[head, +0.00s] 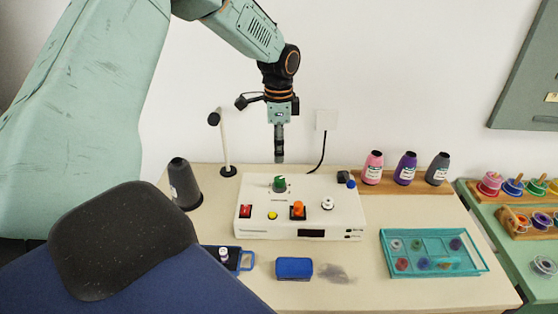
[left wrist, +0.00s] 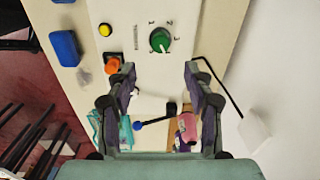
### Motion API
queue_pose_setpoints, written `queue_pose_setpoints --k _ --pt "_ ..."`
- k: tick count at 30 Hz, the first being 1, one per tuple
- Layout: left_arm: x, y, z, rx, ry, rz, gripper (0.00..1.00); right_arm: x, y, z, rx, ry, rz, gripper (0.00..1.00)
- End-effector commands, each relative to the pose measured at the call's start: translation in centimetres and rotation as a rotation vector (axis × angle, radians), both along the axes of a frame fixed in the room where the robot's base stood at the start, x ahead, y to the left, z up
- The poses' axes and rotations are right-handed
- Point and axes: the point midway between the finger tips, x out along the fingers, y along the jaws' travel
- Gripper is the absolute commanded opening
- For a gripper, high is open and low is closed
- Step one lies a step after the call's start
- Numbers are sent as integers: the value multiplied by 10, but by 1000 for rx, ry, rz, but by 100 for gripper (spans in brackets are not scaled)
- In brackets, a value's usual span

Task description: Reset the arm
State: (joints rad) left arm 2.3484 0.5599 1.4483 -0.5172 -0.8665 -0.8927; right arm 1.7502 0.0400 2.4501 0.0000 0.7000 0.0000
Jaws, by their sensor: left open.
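My left gripper (head: 279,150) hangs pointing down above the back of a white control box (head: 255,226), apart from it. In the left wrist view the left gripper (left wrist: 160,82) has its two fingers spread, with nothing between the tips. The box carries a green knob (head: 280,183), an orange knob (head: 298,208), a yellow button (head: 272,216), a red switch (head: 246,211) and a white knob (head: 327,204). The green knob also shows beyond the fingers in the left wrist view (left wrist: 160,40). My right gripper is not in view.
A grey thread cone (head: 184,184) and a thin stand (head: 226,150) are at left. Pink (head: 373,168), purple (head: 405,169) and grey (head: 438,169) cones stand at back right. A teal tray (head: 400,268) and blue block (head: 294,268) lie in front. A cord runs to the wall.

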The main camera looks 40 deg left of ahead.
Motion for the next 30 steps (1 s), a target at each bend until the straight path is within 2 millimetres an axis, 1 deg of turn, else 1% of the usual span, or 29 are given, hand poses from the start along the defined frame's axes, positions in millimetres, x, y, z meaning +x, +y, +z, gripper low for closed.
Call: queue_pose_setpoints --k 1,3,7,30 --pt "0 0 7 0 -1 0 52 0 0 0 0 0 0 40" --pt "0 0 13 1 -1 0 52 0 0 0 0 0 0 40" --pt "0 0 18 1 1 0 52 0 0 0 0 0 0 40" --pt "-1 -1 19 1 1 -1 52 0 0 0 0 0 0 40"
